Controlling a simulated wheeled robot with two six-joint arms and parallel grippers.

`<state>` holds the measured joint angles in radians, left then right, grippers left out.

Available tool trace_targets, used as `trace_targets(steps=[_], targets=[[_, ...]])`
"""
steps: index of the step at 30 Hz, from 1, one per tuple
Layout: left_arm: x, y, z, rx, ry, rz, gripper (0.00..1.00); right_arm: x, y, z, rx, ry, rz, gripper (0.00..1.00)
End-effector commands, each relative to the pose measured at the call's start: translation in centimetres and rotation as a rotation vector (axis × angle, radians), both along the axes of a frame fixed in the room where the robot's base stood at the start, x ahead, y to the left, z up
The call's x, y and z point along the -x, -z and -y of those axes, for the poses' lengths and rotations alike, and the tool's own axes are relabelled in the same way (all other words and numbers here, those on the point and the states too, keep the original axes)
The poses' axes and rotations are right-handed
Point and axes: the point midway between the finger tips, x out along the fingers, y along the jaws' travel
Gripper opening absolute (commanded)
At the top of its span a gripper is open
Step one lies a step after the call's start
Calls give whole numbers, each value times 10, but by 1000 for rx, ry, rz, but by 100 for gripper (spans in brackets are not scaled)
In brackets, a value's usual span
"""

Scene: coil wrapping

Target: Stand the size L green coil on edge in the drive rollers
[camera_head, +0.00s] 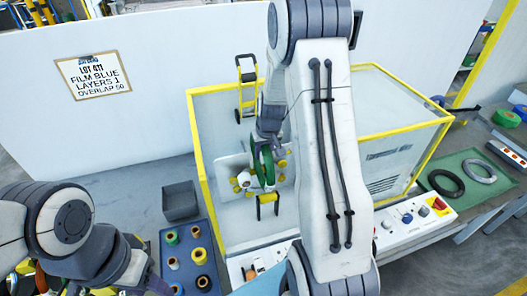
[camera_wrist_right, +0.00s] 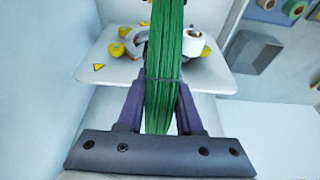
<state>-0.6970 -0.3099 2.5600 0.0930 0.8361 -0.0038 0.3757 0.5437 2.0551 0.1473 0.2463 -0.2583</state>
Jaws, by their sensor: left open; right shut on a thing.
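The green coil (camera_head: 264,165) hangs on edge in my right gripper (camera_head: 266,140), inside the yellow-framed machine. In the right wrist view the coil (camera_wrist_right: 163,80) is upright between the two purple fingers (camera_wrist_right: 160,105), which are shut on it. Behind it is a pale plate (camera_wrist_right: 220,78) with yellow rollers (camera_wrist_right: 116,49) and a white film roll (camera_wrist_right: 193,42). In the head view the yellow rollers (camera_head: 243,180) lie close around the coil's lower part; I cannot tell whether it touches them. My left gripper (camera_head: 152,284) is open at the bottom edge, mostly cut off, away from the coil.
The yellow frame (camera_head: 205,165) surrounds the machine, with a control panel (camera_head: 405,220) in front. A blue tray (camera_head: 165,240) holds several rolls; a grey bin (camera_head: 180,200) stands behind it. A green mat (camera_head: 450,205) with black and grey coils lies at right. My right arm hides the machine's middle.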

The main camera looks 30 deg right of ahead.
Motion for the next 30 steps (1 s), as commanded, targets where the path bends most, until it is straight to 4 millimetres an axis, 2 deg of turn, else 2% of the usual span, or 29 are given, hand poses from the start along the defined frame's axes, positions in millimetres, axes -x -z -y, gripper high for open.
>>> trace_targets(steps=[30], targets=[[0, 7, 0, 0, 0, 0, 50, -1, 7, 1, 2, 0, 5, 0]])
